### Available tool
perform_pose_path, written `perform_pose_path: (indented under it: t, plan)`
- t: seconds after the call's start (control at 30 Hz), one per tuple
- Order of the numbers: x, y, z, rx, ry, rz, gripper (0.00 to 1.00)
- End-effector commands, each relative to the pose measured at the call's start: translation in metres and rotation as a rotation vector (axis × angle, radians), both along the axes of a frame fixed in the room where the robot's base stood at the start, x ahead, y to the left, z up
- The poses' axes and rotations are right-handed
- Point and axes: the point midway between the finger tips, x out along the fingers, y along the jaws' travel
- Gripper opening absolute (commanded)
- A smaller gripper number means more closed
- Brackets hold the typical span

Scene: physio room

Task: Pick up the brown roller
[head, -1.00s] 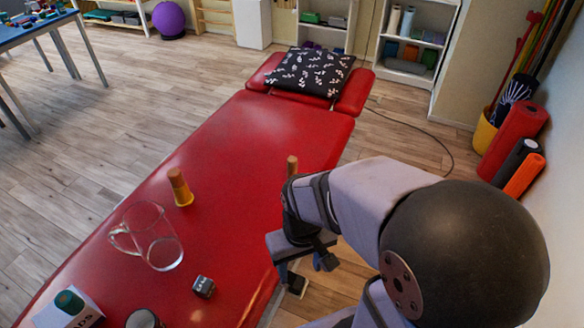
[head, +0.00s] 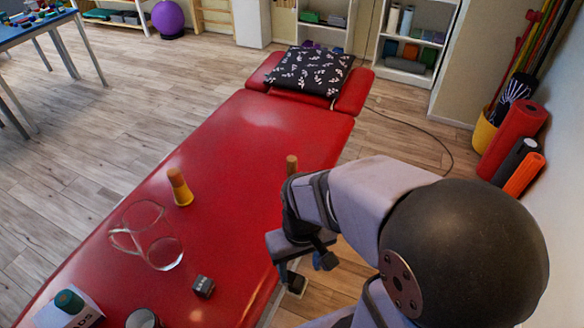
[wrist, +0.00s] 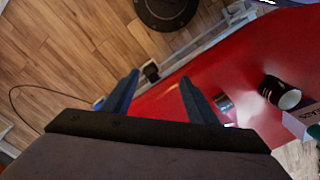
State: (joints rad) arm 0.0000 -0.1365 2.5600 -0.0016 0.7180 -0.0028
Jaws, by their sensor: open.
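The other is a plain tan-brown cylinder (head: 292,165) near the right edge, just beyond my wrist. I cannot tell for certain which is the brown roller. My gripper (head: 305,272) is open and points down beside the couch's right edge, apart from both cylinders. In the wrist view my gripper (wrist: 158,97) has nothing between its fingers, and neither cylinder shows.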

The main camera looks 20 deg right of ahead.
Motion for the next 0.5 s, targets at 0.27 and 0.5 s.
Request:
perform_pose_path:
  t: [0.27,0.5]
  plan:
    - [0.019,-0.007,-0.014,-0.012,-0.048,-0.009,0.53]
    - [0.111,-0.043,-0.065,-0.063,-0.295,-0.031,0.53]
